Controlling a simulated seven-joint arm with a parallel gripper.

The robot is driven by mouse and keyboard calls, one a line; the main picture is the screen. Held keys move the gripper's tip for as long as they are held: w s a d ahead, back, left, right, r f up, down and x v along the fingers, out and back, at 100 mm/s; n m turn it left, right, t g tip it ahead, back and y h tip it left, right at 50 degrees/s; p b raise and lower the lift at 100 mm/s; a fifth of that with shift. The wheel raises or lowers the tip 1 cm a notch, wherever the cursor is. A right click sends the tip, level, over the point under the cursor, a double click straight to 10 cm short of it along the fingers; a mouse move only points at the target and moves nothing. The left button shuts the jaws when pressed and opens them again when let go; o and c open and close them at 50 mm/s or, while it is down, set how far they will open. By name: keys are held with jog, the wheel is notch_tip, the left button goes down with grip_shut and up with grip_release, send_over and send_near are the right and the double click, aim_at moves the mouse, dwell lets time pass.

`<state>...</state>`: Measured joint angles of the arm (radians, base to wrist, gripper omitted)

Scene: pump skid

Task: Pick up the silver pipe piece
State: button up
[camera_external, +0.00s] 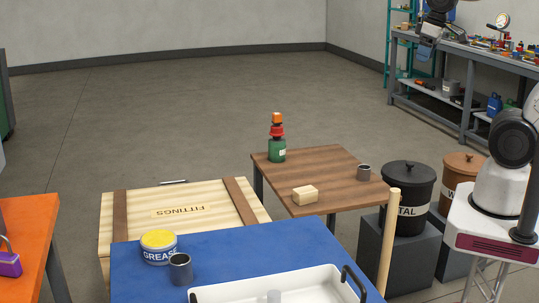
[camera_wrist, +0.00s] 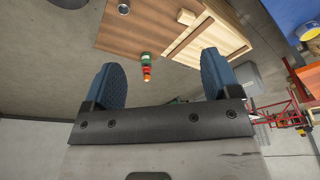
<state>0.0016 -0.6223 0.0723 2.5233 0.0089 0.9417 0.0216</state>
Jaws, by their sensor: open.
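Three grey cylindrical pieces show, and I cannot tell for sure which is the silver pipe piece. A short hollow grey cylinder (camera_external: 363,172) stands on the brown table (camera_external: 325,165) near its right edge; a grey cylinder on that table also shows at the top of the wrist view (camera_wrist: 123,8). A darker hollow cylinder (camera_external: 180,268) stands on the blue table (camera_external: 225,255). A pale grey cylinder (camera_external: 274,297) is in the white tray (camera_external: 325,283), cut off by the frame. My gripper (camera_wrist: 162,72) is open and empty, high at the upper right of the external view (camera_external: 426,46), away from all three.
A green bottle with red and orange top (camera_external: 277,140) and a wooden block (camera_external: 305,195) are on the brown table. A fittings crate (camera_external: 150,195), grease tin (camera_external: 158,245), upright wooden post (camera_external: 390,240) and black metal bin (camera_external: 410,190) surround it. Floor behind is clear.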

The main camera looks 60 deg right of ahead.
jog(key=w+a+f+m+g+y, duration=0.25)
jog(key=w+a+y, duration=0.35)
jog(key=w+a, duration=1.15)
jog(key=m+y, duration=0.6)
jog(key=m, duration=0.5)
send_over(188, 258)
jog(key=d, duration=1.8)
notch_tip(188, 258, down, 20)
jog(key=a+f+m, duration=0.1)
jog(key=a+f, duration=0.3)
jog(key=a+f+m+y, duration=0.1)
jog(key=a+f+m, duration=0.1)
jog(key=a+f, duration=0.2)
jog(key=a+f+m, duration=0.1)
jog(key=a+f, duration=0.3)
jog(key=f, duration=0.2)
jog(key=shift+w+a+f, duration=0.1)
jog(key=shift+w+a, duration=0.05)
jog(key=shift+w, duration=0.1)
jog(key=shift+a+f+m+t+y, duration=0.3)
jog(key=shift+f+m+t, duration=0.05)
jog(key=shift+f, duration=0.05)
jog(key=shift+x, duration=1.3)
jog(key=shift+a, duration=0.15)
